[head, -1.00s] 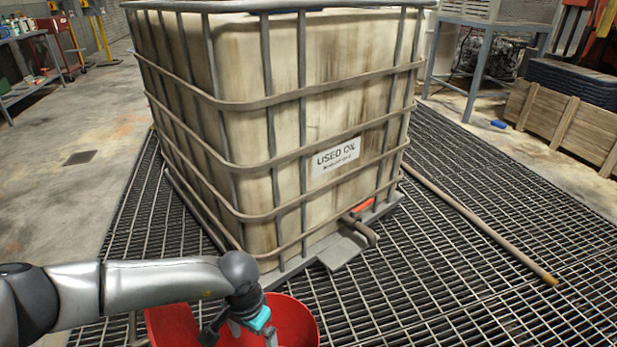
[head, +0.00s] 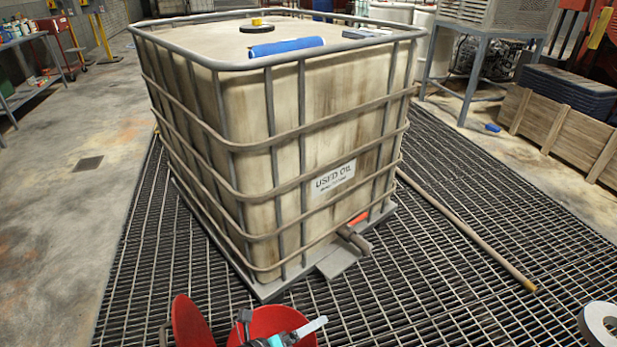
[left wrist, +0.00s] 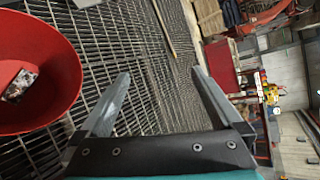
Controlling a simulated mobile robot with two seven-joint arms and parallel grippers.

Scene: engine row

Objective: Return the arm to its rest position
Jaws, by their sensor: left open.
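My left gripper (head: 283,324) shows at the bottom of the head view, its two grey fingers spread wide apart. In the left wrist view the fingers (left wrist: 160,85) are open with nothing between them, and floor grating shows through the gap. A red bucket (head: 270,318) stands behind the gripper in the head view. It also shows at the left edge of the left wrist view (left wrist: 45,55), apart from the fingers, with a pale and dark thing in it. My left arm is mostly out of the head view. My right gripper is not in view.
A caged used oil tank (head: 290,150) stands on the floor grating, with a blue roll (head: 286,47) on top and a valve (head: 352,238) low on its front. A long pole (head: 465,228) lies to its right. Another red piece (head: 190,322) stands left of the bucket.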

